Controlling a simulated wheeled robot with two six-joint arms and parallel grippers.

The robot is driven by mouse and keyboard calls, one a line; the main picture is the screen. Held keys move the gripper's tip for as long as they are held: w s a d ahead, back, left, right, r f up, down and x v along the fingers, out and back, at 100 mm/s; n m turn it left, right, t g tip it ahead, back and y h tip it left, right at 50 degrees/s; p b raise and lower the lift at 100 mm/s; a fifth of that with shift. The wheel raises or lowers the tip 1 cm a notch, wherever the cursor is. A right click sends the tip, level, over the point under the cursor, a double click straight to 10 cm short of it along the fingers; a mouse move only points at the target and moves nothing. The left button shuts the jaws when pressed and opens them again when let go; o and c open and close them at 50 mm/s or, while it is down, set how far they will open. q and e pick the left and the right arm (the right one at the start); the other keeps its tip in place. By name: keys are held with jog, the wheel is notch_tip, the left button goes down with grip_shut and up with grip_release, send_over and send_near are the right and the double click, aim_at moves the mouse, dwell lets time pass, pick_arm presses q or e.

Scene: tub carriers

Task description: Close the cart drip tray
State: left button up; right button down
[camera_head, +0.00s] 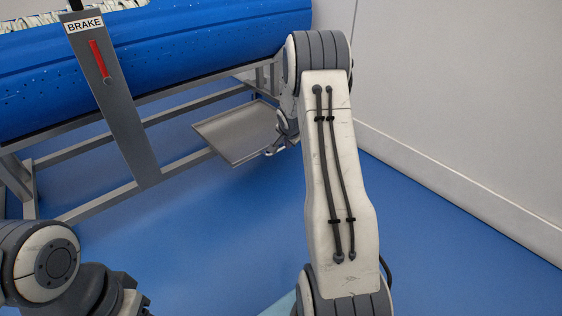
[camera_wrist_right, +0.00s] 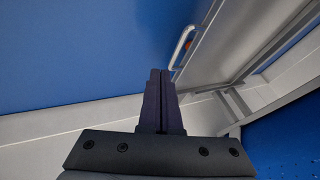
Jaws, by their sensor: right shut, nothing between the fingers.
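The drip tray (camera_head: 232,132) is a flat grey metal tray under the blue tub cart. It juts out from the cart's lower frame over the floor. In the right wrist view the tray (camera_wrist_right: 228,42) shows at upper right, with a bent metal handle (camera_wrist_right: 181,48) on its edge. My right gripper (camera_head: 272,150) is at the tray's right end, partly hidden by my own arm. In the wrist view the right gripper's fingers (camera_wrist_right: 160,72) are together and empty, just beside the handle; I cannot tell whether they touch it. My left gripper is out of view.
The blue tub (camera_head: 190,55) sits on a grey frame (camera_head: 75,152). A grey lever plate marked BRAKE (camera_head: 122,125) with a red strip stands at left. A pale wall (camera_head: 450,90) rises at right. Blue floor (camera_head: 200,220) is open in front.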

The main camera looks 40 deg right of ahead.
jog(key=w+r+b+x, duration=0.1)
jog(key=w+b+x, duration=0.1)
jog(key=x, duration=1)
jog(key=shift+w+a+f+b, duration=0.25)
jog(key=shift+w+b, duration=0.25)
jog(key=shift+b, duration=0.3)
jog(key=shift+w, duration=0.1)
